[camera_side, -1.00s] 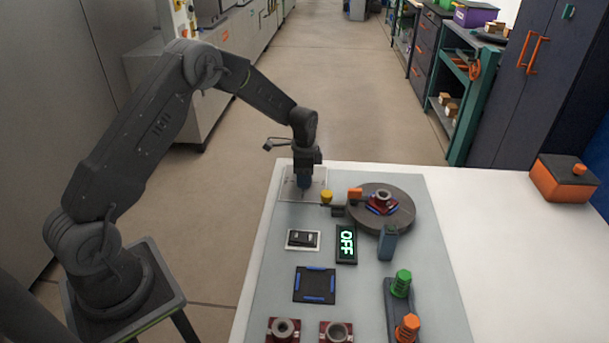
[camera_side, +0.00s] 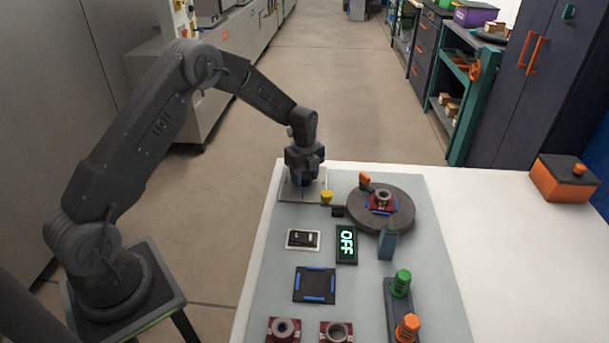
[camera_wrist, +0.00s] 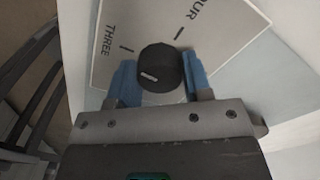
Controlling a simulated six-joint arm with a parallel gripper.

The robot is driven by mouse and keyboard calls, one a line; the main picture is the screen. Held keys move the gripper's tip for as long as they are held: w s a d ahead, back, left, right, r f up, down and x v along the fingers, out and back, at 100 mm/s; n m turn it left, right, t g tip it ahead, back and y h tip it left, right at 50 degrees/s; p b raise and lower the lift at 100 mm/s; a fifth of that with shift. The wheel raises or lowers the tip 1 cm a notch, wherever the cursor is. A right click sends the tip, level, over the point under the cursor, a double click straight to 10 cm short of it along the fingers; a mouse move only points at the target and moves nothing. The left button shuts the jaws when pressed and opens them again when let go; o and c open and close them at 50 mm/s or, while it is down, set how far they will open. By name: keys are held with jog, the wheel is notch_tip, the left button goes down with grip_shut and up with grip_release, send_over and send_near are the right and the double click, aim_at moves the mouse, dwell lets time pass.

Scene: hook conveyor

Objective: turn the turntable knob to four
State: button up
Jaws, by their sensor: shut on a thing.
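My gripper (camera_side: 306,182) points down over the white dial plate (camera_side: 288,190) at the table's far left corner. In the wrist view, its blue fingers (camera_wrist: 160,85) are shut on the round black knob (camera_wrist: 162,66), one on each side. The knob has a short white mark on its top; I cannot tell exactly which tick it points at. The plate shows the labels THREE (camera_wrist: 109,41) and a partly cut-off FOUR (camera_wrist: 206,12), each with a tick.
A yellow button (camera_side: 326,197) stands close right of my gripper. A display (camera_side: 346,243) reading OFF, a switch (camera_side: 303,239), a black pad (camera_side: 314,286) and a blue-grey post (camera_side: 388,243) stand nearer. The table's right side is mostly clear.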

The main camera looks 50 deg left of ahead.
aim_at(304, 174)
jog(key=m, duration=0.6)
jog(key=shift+m, duration=0.3)
jog(key=m, duration=0.5)
dwell(0.4)
jog(key=o, duration=0.9)
jog(key=shift+r, duration=0.1)
notch_tip(304, 174, up, 14)
jog(key=shift+f, duration=0.15)
